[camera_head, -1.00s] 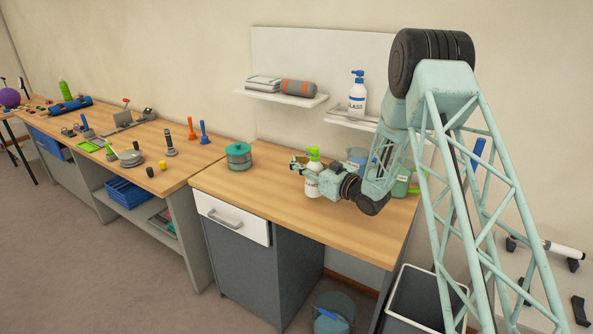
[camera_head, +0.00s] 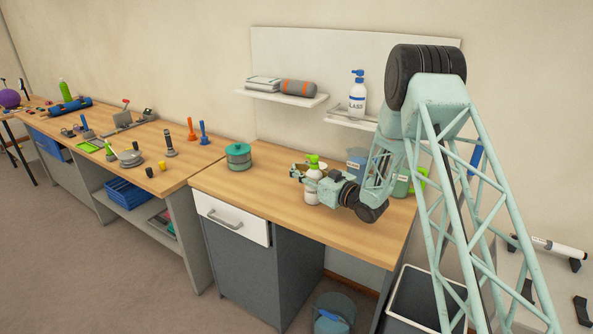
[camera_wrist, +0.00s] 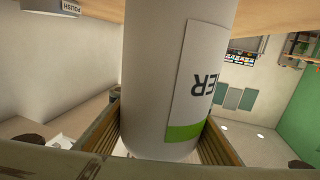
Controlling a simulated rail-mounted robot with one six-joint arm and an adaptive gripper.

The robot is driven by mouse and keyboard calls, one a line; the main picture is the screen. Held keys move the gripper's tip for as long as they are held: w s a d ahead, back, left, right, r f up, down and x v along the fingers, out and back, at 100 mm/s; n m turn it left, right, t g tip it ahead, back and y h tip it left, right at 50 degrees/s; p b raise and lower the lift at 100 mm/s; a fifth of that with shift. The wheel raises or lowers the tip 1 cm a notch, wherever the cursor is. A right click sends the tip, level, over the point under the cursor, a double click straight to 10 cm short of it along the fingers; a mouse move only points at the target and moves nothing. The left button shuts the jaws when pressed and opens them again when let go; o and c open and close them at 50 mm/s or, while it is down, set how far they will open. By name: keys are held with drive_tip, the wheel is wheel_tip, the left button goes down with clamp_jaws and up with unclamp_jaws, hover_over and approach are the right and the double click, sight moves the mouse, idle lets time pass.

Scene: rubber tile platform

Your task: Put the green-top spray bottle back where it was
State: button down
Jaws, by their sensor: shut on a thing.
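The green-top spray bottle (camera_head: 312,192) is white with a green spray head and stands upright in the head view, over the right-hand wooden desk. My gripper (camera_head: 303,178) is shut on the bottle's body. In the wrist view the white bottle (camera_wrist: 165,75) fills the middle, with a label edged in green and part of a word showing upside down. The two fingers of my gripper (camera_wrist: 160,150) lie on either side of it. I cannot tell whether the bottle's base touches the desktop.
A teal round container (camera_head: 238,158) stands left on the desk (camera_head: 270,195). A blue container (camera_head: 356,160) and green items stand behind my arm. A wall shelf (camera_head: 350,120) holds a blue-top pump bottle (camera_head: 357,95). The desk's front left is clear.

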sight(320, 178)
idle(0.4)
drive_tip(key=c, duration=2.2)
unclamp_jaws()
drive_tip(key=shift+f, duration=0.1)
drive_tip(key=shift+r, duration=0.2)
drive_tip(key=p+v, duration=0.1)
drive_tip(key=v, duration=1.1)
drive_tip(key=shift+o, duration=0.3)
